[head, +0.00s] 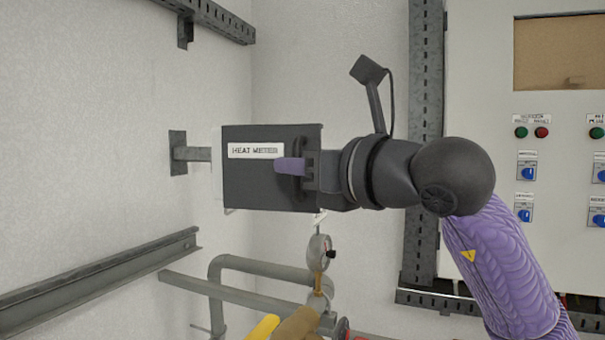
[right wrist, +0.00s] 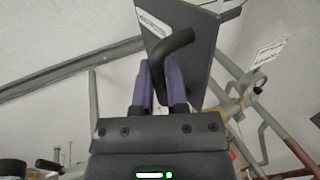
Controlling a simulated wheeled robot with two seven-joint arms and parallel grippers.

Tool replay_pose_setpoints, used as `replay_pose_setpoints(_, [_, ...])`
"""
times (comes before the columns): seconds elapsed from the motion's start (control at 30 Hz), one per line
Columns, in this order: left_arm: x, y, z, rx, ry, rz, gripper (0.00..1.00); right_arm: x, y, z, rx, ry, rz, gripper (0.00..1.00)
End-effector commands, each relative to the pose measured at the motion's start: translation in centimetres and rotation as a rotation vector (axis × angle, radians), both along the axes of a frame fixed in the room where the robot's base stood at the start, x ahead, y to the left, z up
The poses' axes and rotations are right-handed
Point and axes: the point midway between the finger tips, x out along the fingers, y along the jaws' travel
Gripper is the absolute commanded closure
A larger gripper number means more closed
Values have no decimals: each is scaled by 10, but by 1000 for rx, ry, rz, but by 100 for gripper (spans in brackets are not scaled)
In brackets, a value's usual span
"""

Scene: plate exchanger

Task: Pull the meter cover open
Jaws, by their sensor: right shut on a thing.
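The meter cover (head: 245,185) is a dark grey panel with a white "HEAT METER" label (head: 255,151), on the box at the wall. In the right wrist view the cover (right wrist: 190,75) fills the upper middle, seen from below at a slant. A black bent handle (right wrist: 178,45) stands out from it. My right gripper (head: 292,166) reaches in from the right, in front of the cover's right part. Its purple fingers, also in the right wrist view (right wrist: 159,82), are shut around the handle. I cannot tell whether the cover stands ajar. My left gripper is out of view.
A white control cabinet (head: 480,100) with buttons and blue switches stands to the right, behind my right arm. Pipes (head: 265,267) and a gauge (head: 319,250) are below the meter box. A steel rail (head: 100,275) runs along the left wall.

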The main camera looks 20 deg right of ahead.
Motion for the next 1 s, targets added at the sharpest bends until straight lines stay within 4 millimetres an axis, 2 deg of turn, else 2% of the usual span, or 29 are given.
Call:
replay_pose_setpoints(0.3, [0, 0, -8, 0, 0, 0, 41, -2, 5, -1, -2, 1, -111, 100])
replay_pose_setpoints(0.87, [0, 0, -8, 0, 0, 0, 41, -2, 6, -1, -2, 3, -135, 100])
replay_pose_setpoints(0.9, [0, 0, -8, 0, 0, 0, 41, -2, 6, -1, -2, 3, -135, 75])
replay_pose_setpoints(1.0, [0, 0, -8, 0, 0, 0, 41, -2, 6, -1, -2, 3, -135, 54])
